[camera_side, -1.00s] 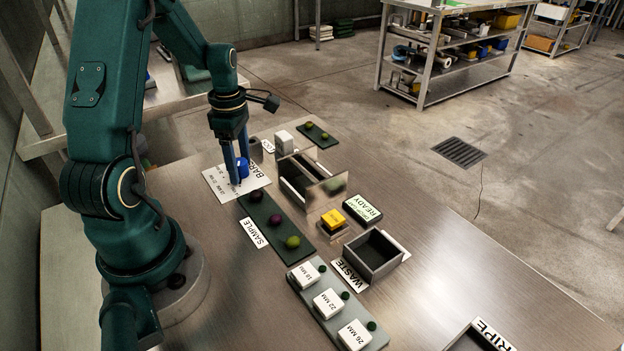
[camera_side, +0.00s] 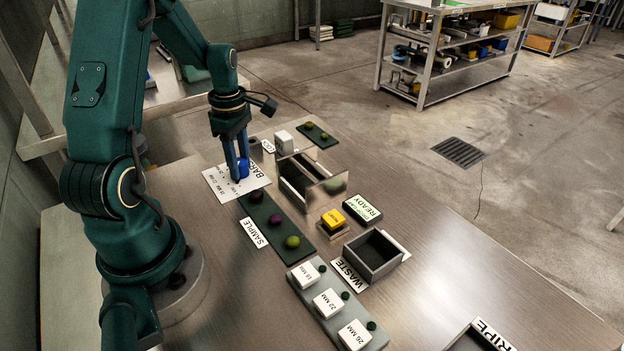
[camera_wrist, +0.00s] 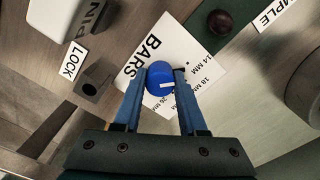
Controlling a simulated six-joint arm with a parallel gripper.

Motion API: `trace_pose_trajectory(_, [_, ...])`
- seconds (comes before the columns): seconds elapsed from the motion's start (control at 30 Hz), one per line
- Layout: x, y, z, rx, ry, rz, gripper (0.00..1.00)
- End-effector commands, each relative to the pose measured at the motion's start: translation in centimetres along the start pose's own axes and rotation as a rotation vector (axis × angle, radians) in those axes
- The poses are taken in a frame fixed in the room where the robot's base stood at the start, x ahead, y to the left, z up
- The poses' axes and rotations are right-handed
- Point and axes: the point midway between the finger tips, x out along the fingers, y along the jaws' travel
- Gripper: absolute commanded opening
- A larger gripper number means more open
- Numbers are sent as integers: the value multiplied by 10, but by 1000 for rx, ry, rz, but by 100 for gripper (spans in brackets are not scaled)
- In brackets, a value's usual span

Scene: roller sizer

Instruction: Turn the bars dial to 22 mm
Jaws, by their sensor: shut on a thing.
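The bars dial (camera_wrist: 159,75) is a round blue knob with a white pointer mark, on a white card lettered BARS (camera_wrist: 180,42). In the wrist view the mark points right, towards my right finger. The 14 MM, 18 MM and 26 MM labels show at least partly; the 22 MM label is not readable, and my right finger covers part of the scale. My gripper (camera_wrist: 157,80) is shut on the dial, one finger on each side. In the side view my gripper (camera_side: 238,172) points down at the blue dial (camera_side: 243,169) on the card (camera_side: 214,184).
Close by stand a LOCK label (camera_wrist: 73,60) with a small dark block (camera_wrist: 90,87), and a white block (camera_wrist: 55,15). The green sample tray (camera_side: 261,207) holds several fruits. A metal sizer (camera_side: 309,178) stands right of the dial. Bare table lies towards the front right.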

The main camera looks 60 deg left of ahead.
Motion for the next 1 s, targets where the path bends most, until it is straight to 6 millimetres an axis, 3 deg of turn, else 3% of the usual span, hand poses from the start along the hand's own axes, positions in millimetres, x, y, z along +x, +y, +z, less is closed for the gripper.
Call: trace_pose_trajectory(1.0, [-1,0,0,938,0,0,0])
